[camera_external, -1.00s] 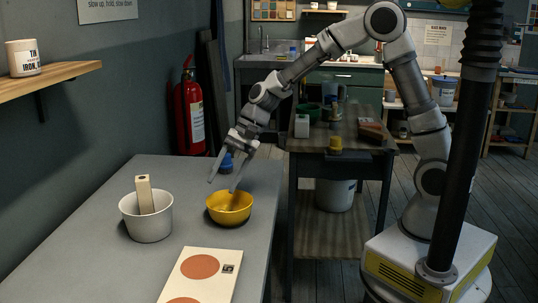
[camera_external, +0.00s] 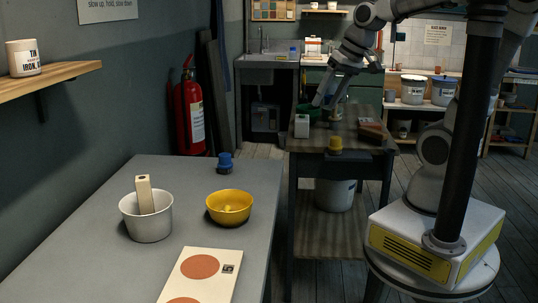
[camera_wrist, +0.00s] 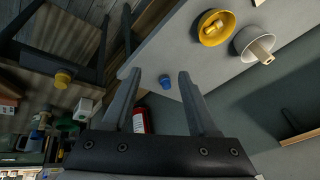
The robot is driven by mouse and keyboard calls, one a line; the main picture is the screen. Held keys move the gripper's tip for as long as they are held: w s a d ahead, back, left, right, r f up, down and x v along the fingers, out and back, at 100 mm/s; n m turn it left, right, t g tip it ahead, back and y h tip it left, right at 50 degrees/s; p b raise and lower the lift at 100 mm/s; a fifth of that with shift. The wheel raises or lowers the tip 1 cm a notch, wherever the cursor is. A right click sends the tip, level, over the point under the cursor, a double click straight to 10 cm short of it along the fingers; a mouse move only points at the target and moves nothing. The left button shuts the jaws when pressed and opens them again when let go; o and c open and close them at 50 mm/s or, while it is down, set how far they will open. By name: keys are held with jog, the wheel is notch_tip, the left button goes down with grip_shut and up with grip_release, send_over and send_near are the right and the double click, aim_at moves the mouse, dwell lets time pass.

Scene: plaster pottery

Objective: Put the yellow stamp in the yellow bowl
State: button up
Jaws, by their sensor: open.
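The yellow bowl (camera_external: 229,215) stands on the grey table, and a small yellow piece (camera_external: 227,209) shows inside it. In the wrist view the bowl (camera_wrist: 204,36) also holds this yellow piece (camera_wrist: 215,25), which looks like a stamp lying in it. Another yellow, knob-shaped piece (camera_external: 335,143) stands at the near edge of the dark cart; it also shows in the wrist view (camera_wrist: 62,78). I cannot tell for sure which is the task's stamp. My gripper (camera_external: 328,103) is open and empty, away from the bowl, appearing over the cart; its spread fingers show in the wrist view (camera_wrist: 160,75).
A blue stamp-like piece (camera_external: 225,162) stands behind the bowl. A white pot (camera_external: 148,224) with a wooden block (camera_external: 145,194) is left of it. A board with reddish discs (camera_external: 203,279) lies in front. The cart (camera_external: 350,132) carries several items.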

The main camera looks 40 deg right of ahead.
jog(key=s+d+r+n+t+h+p, duration=0.1)
jog(key=s+d+r+h+p, duration=0.1)
jog(key=s+d, duration=0.4)
jog(key=shift+s+d+r+n, duration=0.3)
jog(key=shift+d+r, duration=0.15)
jog(key=shift+d, duration=0.2)
dwell(0.7)
